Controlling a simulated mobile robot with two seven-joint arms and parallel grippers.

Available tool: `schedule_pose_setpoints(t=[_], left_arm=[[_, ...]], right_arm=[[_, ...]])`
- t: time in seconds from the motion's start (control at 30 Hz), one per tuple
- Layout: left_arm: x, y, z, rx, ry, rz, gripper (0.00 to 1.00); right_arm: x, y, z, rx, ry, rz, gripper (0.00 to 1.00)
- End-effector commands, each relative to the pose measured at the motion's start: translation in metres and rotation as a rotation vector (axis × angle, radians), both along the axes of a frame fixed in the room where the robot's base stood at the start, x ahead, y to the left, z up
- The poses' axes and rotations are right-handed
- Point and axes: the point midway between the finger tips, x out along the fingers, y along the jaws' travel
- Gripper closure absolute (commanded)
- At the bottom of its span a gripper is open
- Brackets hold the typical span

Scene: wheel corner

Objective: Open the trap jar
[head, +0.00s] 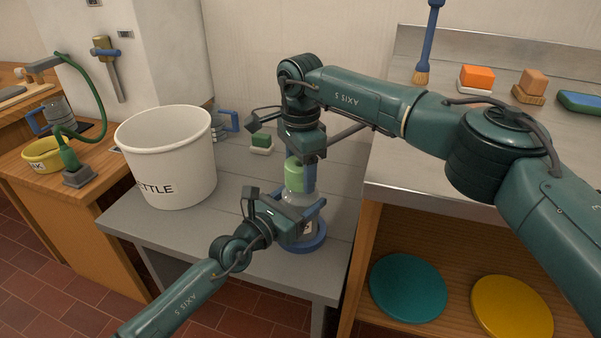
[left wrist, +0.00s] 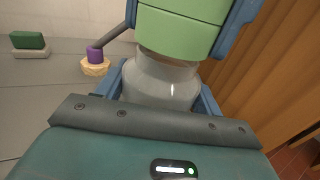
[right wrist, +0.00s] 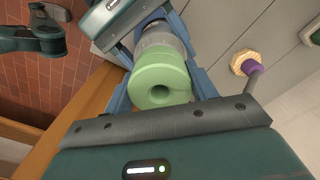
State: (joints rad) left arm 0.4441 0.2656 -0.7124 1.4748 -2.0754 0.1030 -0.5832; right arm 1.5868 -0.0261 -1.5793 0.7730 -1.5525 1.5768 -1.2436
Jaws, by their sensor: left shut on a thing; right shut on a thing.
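The trap jar (head: 291,203) stands upright on the grey table, its foot in a blue ring (head: 306,246). Its body is clear and greyish, with a green lid (head: 294,176) on top. My right gripper (head: 301,176) comes from above and is shut on the green lid. In the right wrist view the lid (right wrist: 160,78) sits between its blue fingers and shows a round hollow on top. My left gripper (head: 305,222) is shut on the jar body, below the lid. In the left wrist view the body (left wrist: 160,82) is between its fingers. The arms partly hide the jar.
A white bucket (head: 168,150) stands left of the jar. A green-and-white block (head: 261,143) and a blue-handled thing (head: 226,122) lie behind. A purple-topped wooden piece (left wrist: 95,64) is near the jar. A higher steel counter (head: 390,165) bounds the right side.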

Motion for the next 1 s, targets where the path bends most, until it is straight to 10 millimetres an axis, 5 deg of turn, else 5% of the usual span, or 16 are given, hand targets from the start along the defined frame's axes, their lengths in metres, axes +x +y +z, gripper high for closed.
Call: schedule_pose_setpoints(t=[0.57,1.0], left_arm=[[0.000,0.000,-0.001,0.001,0.002,-0.001,0.97],[0.000,0.000,-0.001,0.001,0.002,-0.001,0.97]], right_arm=[[0.000,0.000,0.009,0.000,-0.001,0.000,0.71],[0.000,0.000,0.049,0.000,-0.001,0.001,0.71]])
